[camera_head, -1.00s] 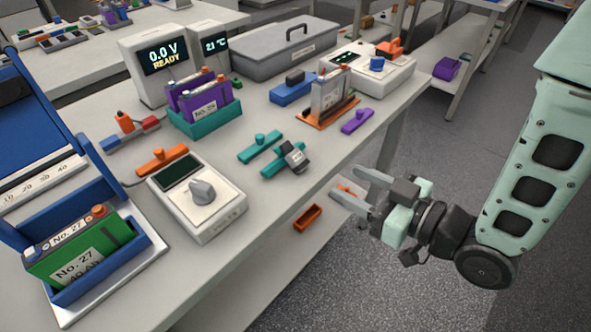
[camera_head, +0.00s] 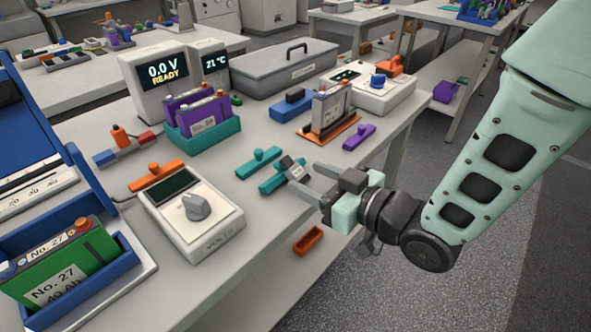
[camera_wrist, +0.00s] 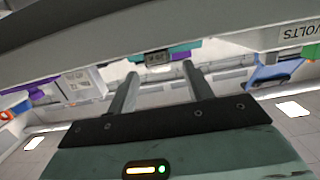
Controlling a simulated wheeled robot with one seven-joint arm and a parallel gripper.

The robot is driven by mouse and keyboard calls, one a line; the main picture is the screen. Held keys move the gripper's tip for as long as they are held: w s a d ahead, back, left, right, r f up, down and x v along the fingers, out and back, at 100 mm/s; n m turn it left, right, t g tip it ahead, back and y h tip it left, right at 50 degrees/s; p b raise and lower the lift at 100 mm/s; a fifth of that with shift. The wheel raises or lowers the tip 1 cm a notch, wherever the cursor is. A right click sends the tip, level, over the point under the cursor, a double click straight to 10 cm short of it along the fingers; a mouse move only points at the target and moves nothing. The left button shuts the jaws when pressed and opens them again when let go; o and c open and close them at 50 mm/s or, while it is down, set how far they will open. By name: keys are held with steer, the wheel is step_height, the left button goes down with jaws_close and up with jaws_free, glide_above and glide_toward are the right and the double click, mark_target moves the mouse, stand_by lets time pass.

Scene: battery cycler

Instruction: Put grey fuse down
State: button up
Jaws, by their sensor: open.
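The grey fuse (camera_head: 293,169), a small dark grey block with a pale label, is at the front edge area of the bench. It sits tilted against or on a teal bar-shaped piece (camera_head: 270,184); I cannot tell which. My gripper (camera_head: 304,181) is open, with its two fingers pointing at the grey fuse from the right. In the wrist view the grey fuse (camera_wrist: 155,58) shows beyond and between the open fingers (camera_wrist: 160,72), with teal beside it. Nothing is held between the fingers.
A second teal piece (camera_head: 259,162) lies just behind. A voltmeter box (camera_head: 190,215) stands to the left. An orange tray with a grey cell (camera_head: 331,110) and a purple piece (camera_head: 359,137) are behind.

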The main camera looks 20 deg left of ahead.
mark_target(294, 172)
steer(key=shift+x, duration=1.35)
jaws_close()
steer(key=shift+r, duration=0.1)
